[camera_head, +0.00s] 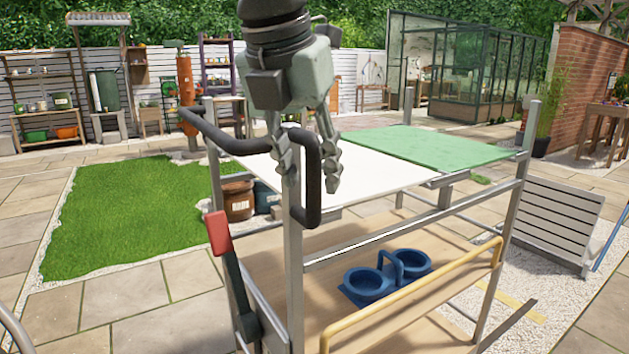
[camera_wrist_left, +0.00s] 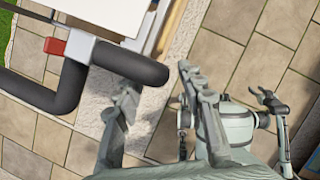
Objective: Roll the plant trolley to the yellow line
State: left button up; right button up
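The plant trolley has a grey metal frame (camera_head: 294,270), a white and green top, a wooden lower shelf and a black push handle (camera_head: 235,146). A red-tipped lever (camera_head: 218,232) stands at its near left corner. My left gripper (camera_head: 306,178) is open at the handle's near end, fingers apart. In the left wrist view, the handle's rounded end (camera_wrist_left: 130,64) lies ahead of my open left gripper (camera_wrist_left: 162,98); contact is unclear. A short yellow line (camera_head: 520,305) shows on the ground beyond the trolley, partly hidden by its frame. My right gripper seems to show at the right (camera_wrist_left: 275,110); its opening is unclear.
A blue double-cup carrier (camera_head: 368,285) sits on the lower shelf. A grey slatted panel (camera_head: 548,222) stands on gravel to the right. Lawn (camera_head: 130,215) and paving lie left. Brown and blue pots (camera_head: 238,201) are behind the trolley.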

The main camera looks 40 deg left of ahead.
pick_arm(q)
jog(key=shift+x, duration=1.3)
grip_shut()
